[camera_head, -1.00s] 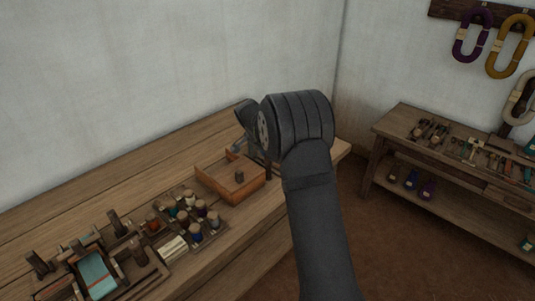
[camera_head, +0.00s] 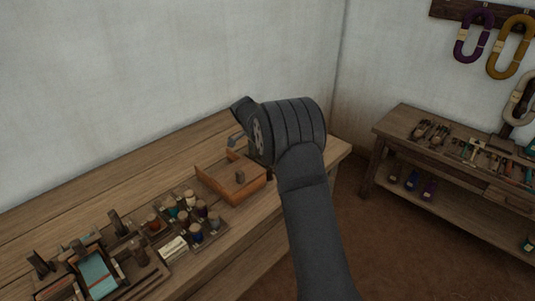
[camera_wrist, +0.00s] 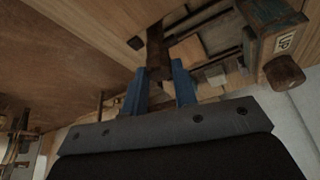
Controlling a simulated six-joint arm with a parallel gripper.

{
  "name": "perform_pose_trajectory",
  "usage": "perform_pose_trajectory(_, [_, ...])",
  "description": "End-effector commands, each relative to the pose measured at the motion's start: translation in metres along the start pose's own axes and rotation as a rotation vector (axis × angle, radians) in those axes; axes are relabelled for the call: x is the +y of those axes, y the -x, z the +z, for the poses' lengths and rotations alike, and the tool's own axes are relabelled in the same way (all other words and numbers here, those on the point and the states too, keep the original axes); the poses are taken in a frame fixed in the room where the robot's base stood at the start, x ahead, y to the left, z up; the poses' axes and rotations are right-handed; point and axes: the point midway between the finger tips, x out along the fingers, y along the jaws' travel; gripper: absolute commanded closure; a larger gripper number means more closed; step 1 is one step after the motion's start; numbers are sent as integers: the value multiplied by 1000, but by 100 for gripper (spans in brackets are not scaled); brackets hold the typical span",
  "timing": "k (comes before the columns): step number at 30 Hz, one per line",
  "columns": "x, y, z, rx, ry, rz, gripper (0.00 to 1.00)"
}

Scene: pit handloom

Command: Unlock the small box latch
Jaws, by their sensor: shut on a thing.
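In the wrist view my gripper (camera_wrist: 160,72) has its two blue fingers on either side of a dark brown upright piece (camera_wrist: 155,45), which looks like the latch, and is shut on it. The piece stands against a wooden and dark-slotted assembly. Whether the latch is locked or unlocked cannot be told. In the head view the gripper's fingers are hidden behind my own dark wrist, and the latch cannot be made out there.
In the wrist view a teal block marked "UP" (camera_wrist: 268,22) and a wooden knob (camera_wrist: 285,73) lie close on the right. In the head view an open wooden tray (camera_head: 222,188), several thread spools (camera_head: 196,233) and a small loom frame (camera_head: 140,280) line the bench. A side table (camera_head: 405,130) stands right.

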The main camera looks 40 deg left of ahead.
Motion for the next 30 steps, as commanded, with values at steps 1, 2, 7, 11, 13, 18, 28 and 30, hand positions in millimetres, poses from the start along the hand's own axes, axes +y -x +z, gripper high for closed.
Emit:
perform_pose_trajectory(1, [0, 0, 0, -1, -1, 1, 97])
perform_pose_trajectory(2, [0, 0, 0, -1, -1, 0, 97])
perform_pose_trajectory(7, [0, 0, 0, -1, 0, 0, 52])
perform_pose_trajectory(11, [0, 0, 0, -1, 0, 0, 52])
perform_pose_trajectory(13, [0, 0, 0, -1, 0, 0, 52])
perform_pose_trajectory(18, [-1, 8, 0, 0, 0, -3, 52])
perform_pose_trajectory(28, [-1, 77, 0, 0, 1, -5, 52])
perform_pose_trajectory(30, [-1, 95, 0, -1, 1, -5, 52])
